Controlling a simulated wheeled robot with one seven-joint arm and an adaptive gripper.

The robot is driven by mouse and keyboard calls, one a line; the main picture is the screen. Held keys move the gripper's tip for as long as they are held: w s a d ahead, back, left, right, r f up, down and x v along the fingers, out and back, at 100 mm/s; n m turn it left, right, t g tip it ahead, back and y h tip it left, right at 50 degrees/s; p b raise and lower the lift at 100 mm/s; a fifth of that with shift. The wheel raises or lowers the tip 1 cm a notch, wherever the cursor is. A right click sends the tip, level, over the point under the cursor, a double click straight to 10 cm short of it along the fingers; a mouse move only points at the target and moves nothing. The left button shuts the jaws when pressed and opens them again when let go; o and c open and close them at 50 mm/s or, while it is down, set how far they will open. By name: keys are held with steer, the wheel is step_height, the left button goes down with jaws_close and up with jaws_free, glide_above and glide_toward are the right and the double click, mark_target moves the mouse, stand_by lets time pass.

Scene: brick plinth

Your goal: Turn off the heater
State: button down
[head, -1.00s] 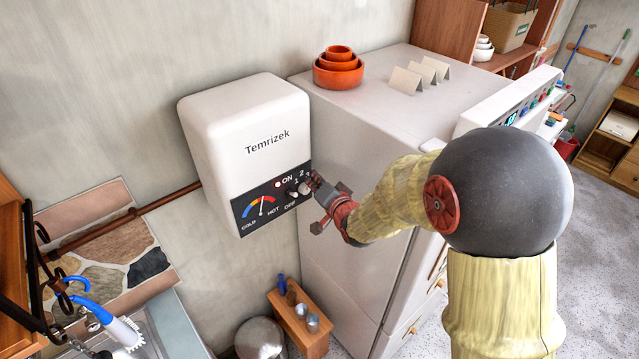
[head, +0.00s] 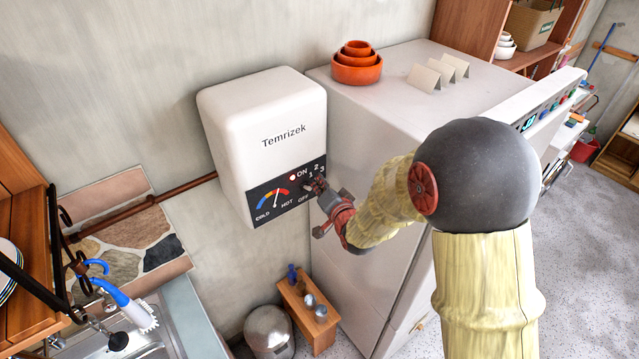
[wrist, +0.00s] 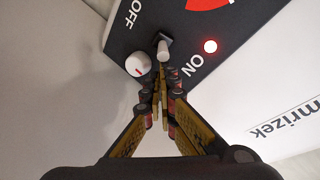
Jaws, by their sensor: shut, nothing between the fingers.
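The white heater box (head: 262,105), marked "Temrizek", hangs on the wall. Its dark panel (head: 262,199) carries a cold-to-hot dial and the marks ON, OFF, 1, 2 and 3. A red light (wrist: 210,46) glows by ON. In the wrist view, a small pale toggle switch (wrist: 164,52) sticks out between OFF and ON, with a white round knob (wrist: 138,64) beside it. My gripper (wrist: 162,88) is shut and empty, its fingertips close to the switch and knob; contact cannot be told. In the head view my gripper (head: 316,187) partly covers the panel's right end.
A large white appliance (head: 370,150) stands right behind my arm, with orange bowls (head: 357,66) and folded cards on top. Below are a small wooden shelf (head: 308,310) and a metal bin (head: 268,332). A sink (head: 175,325) and wooden rack are at the left.

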steer(key=shift+s+d+f+m+t+y+b, duration=0.15)
steer(key=shift+f+t+b, duration=0.15)
steer(key=shift+b, duration=1.55)
steer(key=shift+s+f+m+t+y+b, duration=0.1)
steer(key=shift+f+t+y+b, duration=0.25)
steer(key=shift+b, duration=1.45)
steer(key=shift+s+d+f+m+t+b, duration=0.15)
steer(key=shift+t+b, duration=0.3)
steer(key=shift+b, duration=1.4)
steer(key=b, duration=0.2)
steer(key=shift+f+t+b, duration=0.25)
steer(key=shift+t+b, duration=0.15)
steer(key=shift+f+b, duration=0.1)
steer(key=shift+b, duration=0.8)
steer(key=t+b, duration=0.1)
steer(key=b, duration=0.3)
steer(key=f+t+b, duration=0.1)
steer(key=b, duration=0.2)
steer(key=shift+s+m+y+b, duration=0.15)
steer(key=shift+m+y+b, duration=0.15)
steer(key=shift+y+b, duration=0.1)
steer(key=f+t+b, duration=0.1)
steer(key=t+b, duration=0.1)
steer(key=b, duration=0.7)
steer(key=shift+f+m, duration=0.2)
steer(key=shift+m, duration=0.2)
steer(key=shift+r+t+b, duration=0.25)
steer(key=shift+t+b, duration=0.05)
steer(key=shift+b, duration=0.1)
